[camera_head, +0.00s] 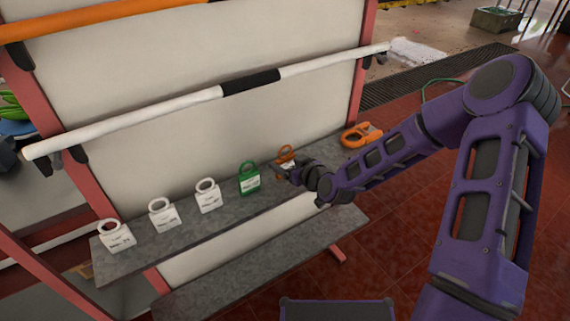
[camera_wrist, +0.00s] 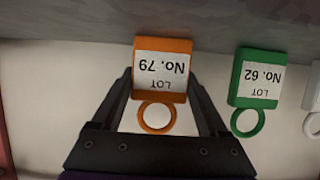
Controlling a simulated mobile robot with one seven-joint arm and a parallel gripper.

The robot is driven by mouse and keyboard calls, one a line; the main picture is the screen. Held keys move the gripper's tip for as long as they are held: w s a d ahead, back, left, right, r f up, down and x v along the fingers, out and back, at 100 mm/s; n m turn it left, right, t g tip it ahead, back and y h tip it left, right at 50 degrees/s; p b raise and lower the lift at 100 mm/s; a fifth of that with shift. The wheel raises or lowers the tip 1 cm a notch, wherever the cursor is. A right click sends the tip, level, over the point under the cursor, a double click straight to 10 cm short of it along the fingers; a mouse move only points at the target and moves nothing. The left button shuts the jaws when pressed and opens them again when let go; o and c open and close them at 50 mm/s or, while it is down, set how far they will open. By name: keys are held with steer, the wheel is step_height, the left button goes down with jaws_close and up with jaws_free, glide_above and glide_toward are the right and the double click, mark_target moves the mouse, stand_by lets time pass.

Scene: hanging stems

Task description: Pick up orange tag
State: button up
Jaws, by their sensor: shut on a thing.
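The orange tag (camera_head: 285,157) stands on the grey shelf, right of the green tag. In the wrist view the orange tag (camera_wrist: 162,70) has a white label reading "LOT No. 79", upside down in the picture, and a ring. My gripper (camera_head: 292,174) is at the orange tag, and in the wrist view my gripper's two dark fingers (camera_wrist: 163,80) are on either side of its body, shut on it. The tag's lower part is partly hidden by my gripper in the head view.
A green tag (camera_head: 249,178) reading "LOT No. 62" in the wrist view stands close to the left on the shelf (camera_head: 140,262). Several white tags (camera_head: 207,196) stand farther left. Another orange object (camera_head: 361,135) lies at the shelf's right end. A white bar (camera_head: 150,122) crosses the panel above.

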steer(key=c, duration=1)
steer(key=shift+r, duration=0.1)
